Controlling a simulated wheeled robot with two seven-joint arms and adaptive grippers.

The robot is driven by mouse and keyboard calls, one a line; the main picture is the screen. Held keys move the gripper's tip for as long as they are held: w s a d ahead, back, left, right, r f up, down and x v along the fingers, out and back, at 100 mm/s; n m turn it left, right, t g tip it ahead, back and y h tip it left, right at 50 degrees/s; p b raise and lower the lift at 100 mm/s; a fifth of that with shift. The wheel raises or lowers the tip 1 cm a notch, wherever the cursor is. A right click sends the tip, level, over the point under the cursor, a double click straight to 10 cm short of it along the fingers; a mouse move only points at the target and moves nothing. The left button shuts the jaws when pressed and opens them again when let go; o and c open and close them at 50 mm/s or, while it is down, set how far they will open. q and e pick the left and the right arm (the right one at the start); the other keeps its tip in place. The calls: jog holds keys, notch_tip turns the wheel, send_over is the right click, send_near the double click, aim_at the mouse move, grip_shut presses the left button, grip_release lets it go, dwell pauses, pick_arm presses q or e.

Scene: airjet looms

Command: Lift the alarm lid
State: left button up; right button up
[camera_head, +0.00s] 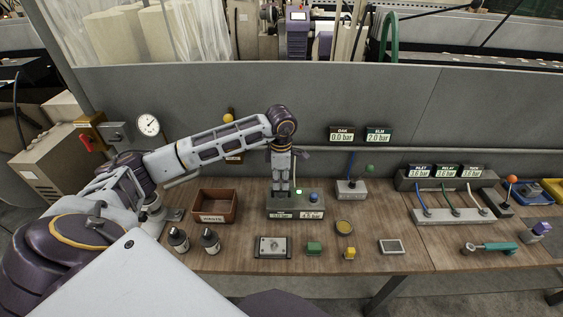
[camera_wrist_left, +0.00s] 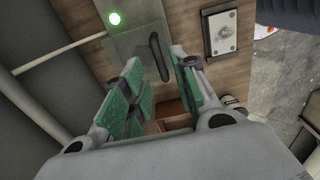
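A grey control box (camera_head: 285,211) stands on the bench in the middle of the head view, with a green light and a blue knob (camera_head: 313,196). In the left wrist view its top shows as a grey-green lid-like panel (camera_wrist_left: 127,48) with a dark handle (camera_wrist_left: 154,44) and a lit green light (camera_wrist_left: 115,18). My left gripper (camera_head: 283,191) points straight down over the left part of the box. In the wrist view its green-padded fingers are apart, with the handle's near end close to the gap between them. Contact cannot be told. My right gripper is not visible.
A grey switch box (camera_head: 351,190) stands to the right.

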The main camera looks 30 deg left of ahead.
aim_at(281, 187)
pick_arm(q)
jog(key=shift+f+b, duration=0.7)
jog(key=shift+f, duration=1.25)
jog(key=shift+f, duration=0.1)
jog(key=shift+b, duration=0.3)
grip_shut()
